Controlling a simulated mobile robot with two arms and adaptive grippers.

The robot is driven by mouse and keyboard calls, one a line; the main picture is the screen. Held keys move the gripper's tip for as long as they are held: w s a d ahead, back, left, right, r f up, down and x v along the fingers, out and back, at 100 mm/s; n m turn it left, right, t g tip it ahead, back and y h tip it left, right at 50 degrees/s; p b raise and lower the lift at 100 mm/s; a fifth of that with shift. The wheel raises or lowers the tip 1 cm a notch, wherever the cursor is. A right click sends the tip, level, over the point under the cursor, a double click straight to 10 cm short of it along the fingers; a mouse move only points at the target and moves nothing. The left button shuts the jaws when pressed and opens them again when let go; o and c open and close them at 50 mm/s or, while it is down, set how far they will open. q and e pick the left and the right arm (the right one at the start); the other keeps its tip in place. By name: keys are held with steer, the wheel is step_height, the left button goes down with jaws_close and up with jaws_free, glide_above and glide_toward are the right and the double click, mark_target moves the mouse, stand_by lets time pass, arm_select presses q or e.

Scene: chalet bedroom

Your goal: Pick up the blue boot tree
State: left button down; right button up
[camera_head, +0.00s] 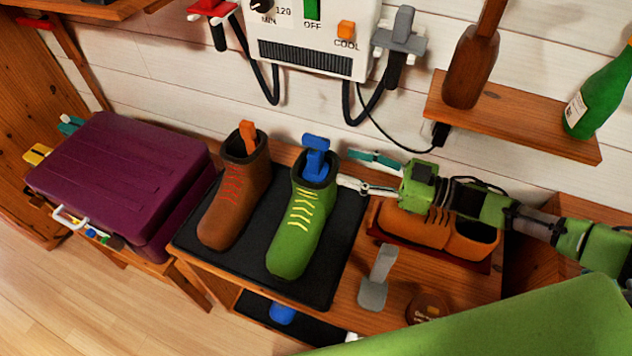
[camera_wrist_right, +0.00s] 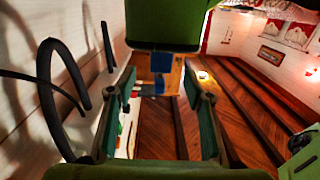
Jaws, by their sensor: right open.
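The blue boot tree (camera_head: 316,150) stands in the top of the green boot (camera_head: 297,232), with its handle above the boot's opening. My right gripper (camera_head: 362,173) reaches in from the right, its open fingers pointing at the boot tree and stopping just short of it. In the wrist view the blue boot tree (camera_wrist_right: 160,63) shows ahead, between the two fingers of the right gripper (camera_wrist_right: 158,98), and nothing is held. My left gripper is out of view.
A brown boot (camera_head: 235,200) with an orange boot tree (camera_head: 248,137) stands left on the black mat (camera_head: 262,258). Black hoses (camera_head: 352,108) hang behind; a purple suitcase (camera_head: 125,170) is left.

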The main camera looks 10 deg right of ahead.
mark_target(322, 158)
steer(key=x, duration=0.3)
steer(key=shift+w+a, duration=0.2)
steer(key=shift+a, duration=0.1)
steer(key=p+x, duration=0.1)
steer(key=x, duration=0.3)
steer(key=shift+w+a+r+p, duration=0.1)
steer(key=shift+a+r+p, duration=0.15)
steer(key=shift+a+p, duration=0.15)
steer(key=shift+w+a, duration=0.15)
steer(key=shift+a, duration=0.1)
jaws_close()
